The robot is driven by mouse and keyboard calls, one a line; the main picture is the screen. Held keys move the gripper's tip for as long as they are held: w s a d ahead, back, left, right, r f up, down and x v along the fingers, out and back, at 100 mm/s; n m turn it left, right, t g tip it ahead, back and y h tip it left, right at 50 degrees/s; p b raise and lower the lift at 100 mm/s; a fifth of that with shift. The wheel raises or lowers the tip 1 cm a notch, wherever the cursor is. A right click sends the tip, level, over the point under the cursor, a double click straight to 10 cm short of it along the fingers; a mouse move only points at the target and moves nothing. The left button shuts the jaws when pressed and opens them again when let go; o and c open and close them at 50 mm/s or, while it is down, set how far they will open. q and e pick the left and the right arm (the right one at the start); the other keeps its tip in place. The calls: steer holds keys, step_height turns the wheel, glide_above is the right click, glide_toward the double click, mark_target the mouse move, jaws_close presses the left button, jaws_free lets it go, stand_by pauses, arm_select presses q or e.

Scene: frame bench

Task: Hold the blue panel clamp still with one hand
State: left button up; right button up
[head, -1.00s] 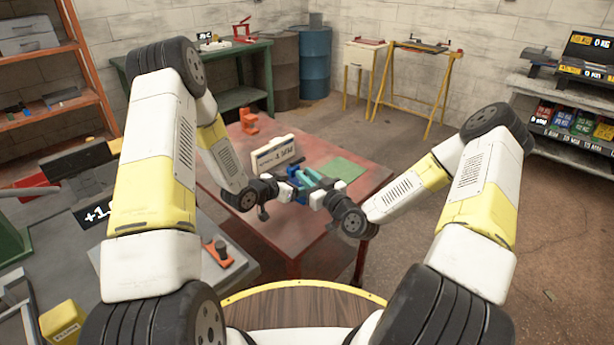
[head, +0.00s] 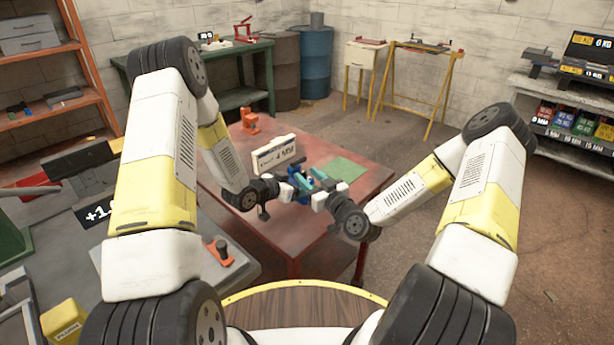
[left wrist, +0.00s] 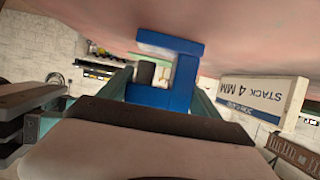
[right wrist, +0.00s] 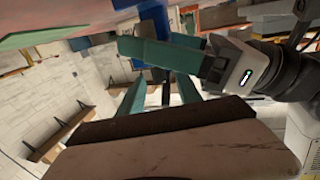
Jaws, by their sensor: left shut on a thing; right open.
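The blue panel clamp (head: 303,183) is at the red table, between my two grippers; its blue body shows large in the left wrist view (left wrist: 182,78). My left gripper (head: 288,188) is shut on the clamp, with its teal fingers on either side of the blue body. My right gripper (head: 324,187) is open, close to the clamp on its right. In the right wrist view its teal fingers (right wrist: 158,92) stand apart with nothing clearly between them. The lower part of the clamp is partly hidden by the grippers in the head view.
A white "STACK 4 MM" sign (head: 274,155) stands behind the clamp on the red table (head: 325,150). A green sheet (head: 342,168) lies to the right of the sign. An orange tool (head: 250,121) stands at the back left.

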steer(key=v, duration=1.1)
steer(key=shift+s, duration=0.15)
arm_select(q)
steer(key=o, duration=1.9)
